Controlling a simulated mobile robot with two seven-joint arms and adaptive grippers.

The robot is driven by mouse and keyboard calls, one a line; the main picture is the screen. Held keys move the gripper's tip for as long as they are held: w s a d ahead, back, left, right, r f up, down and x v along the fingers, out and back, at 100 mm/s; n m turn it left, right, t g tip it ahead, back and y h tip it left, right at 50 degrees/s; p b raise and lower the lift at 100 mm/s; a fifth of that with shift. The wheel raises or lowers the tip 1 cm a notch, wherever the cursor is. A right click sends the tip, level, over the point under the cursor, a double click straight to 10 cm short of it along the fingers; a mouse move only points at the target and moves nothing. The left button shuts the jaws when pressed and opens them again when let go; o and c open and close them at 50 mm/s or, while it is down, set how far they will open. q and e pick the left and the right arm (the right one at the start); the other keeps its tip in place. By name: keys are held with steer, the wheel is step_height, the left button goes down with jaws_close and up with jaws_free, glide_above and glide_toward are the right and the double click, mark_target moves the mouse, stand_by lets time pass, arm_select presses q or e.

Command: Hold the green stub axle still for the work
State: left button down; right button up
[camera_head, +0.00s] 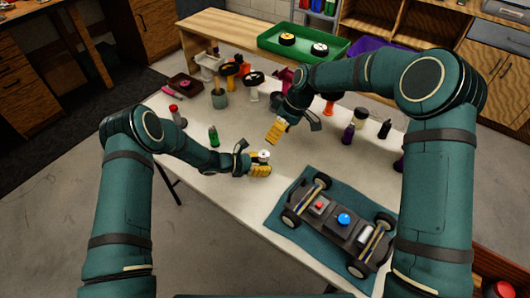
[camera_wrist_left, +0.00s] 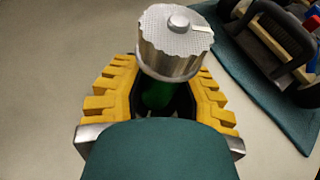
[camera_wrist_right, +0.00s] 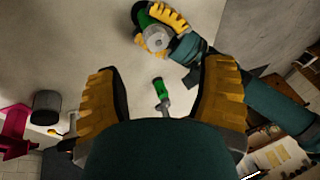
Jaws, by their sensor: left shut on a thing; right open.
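My left gripper (camera_head: 260,171) is shut on a green part with a wide silver ribbed top, which I take to be the green stub axle (camera_head: 263,155). In the left wrist view its silver top (camera_wrist_left: 176,42) stands above the yellow fingers. Its green body is mostly hidden between them. In the right wrist view the held part (camera_wrist_right: 158,38) shows near the top. My right gripper (camera_head: 276,131) is open and empty above the table, behind and slightly right of the left one.
A second green piece (camera_head: 213,137) stands on the white table (camera_head: 190,155), left of the grippers. The racecar (camera_head: 335,222) rests on a teal mat (camera_head: 277,205) at right front. Several parts and holders crowd the back. Dark and purple pieces (camera_head: 348,133) stand right of my right gripper.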

mark_target(265, 153)
steer(key=a+f+n, duration=0.1)
steer(key=f+n, duration=0.1)
steer(key=f, duration=0.1)
steer(key=a+f+n, duration=0.1)
steer(key=f+n, duration=0.1)
steer(key=f, duration=0.1)
steer(key=a+f+n, duration=0.2)
steer(key=f+n, duration=0.1)
steer(key=shift+f+t, duration=0.3)
steer(key=shift+f, duration=0.05)
stand_by(0.4)
jaws_close()
